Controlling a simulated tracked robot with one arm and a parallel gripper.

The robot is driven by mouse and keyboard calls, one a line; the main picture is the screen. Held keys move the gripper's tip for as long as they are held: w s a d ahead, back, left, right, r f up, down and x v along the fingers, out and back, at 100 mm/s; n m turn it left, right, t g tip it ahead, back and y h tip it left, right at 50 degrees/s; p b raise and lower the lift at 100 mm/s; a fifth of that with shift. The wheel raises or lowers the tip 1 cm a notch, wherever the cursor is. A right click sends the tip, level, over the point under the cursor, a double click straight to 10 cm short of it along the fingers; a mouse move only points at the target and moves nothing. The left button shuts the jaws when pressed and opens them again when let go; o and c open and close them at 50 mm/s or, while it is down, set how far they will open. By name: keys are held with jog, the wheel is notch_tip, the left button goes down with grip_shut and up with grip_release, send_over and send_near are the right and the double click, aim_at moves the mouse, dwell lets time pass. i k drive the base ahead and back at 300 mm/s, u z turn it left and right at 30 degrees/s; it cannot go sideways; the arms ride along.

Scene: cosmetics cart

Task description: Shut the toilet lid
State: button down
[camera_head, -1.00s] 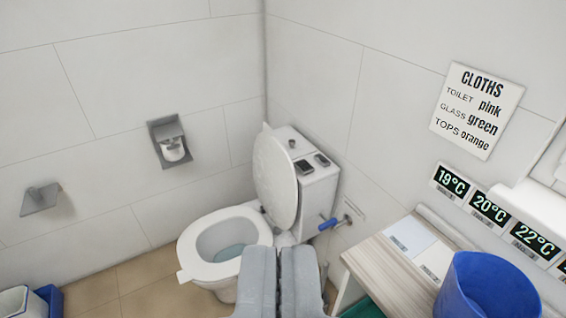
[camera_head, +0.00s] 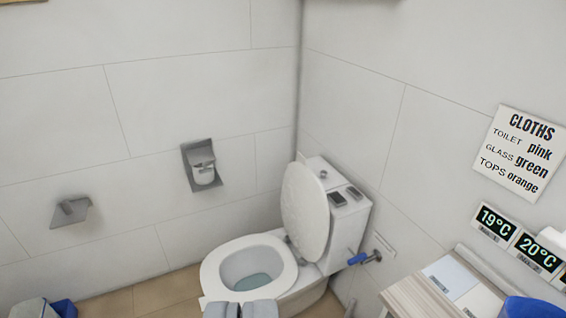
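The toilet lid (camera_head: 305,211) is a white oval, raised and leaning back near the cistern (camera_head: 345,222). The toilet seat (camera_head: 219,289) is down on the bowl, and water shows inside it. My gripper (camera_head: 241,307) is at the bottom edge of the view, in front of the near side of the bowl in the picture. Only the tops of its two grey fingers show, close together with a thin gap. The lid is clear of my gripper. The rest of my gripper is out of view.
A blue-handled valve (camera_head: 358,259) is on the wall right of the toilet. A wooden-topped counter (camera_head: 408,299) with a blue bucket (camera_head: 533,307) is at lower right. A paper holder (camera_head: 202,167) and a grey wall bracket (camera_head: 71,211) are on the left wall.

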aim_at(305, 211)
jog(key=u, duration=0.05)
jog(key=i, duration=1.6)
jog(key=z, duration=0.55)
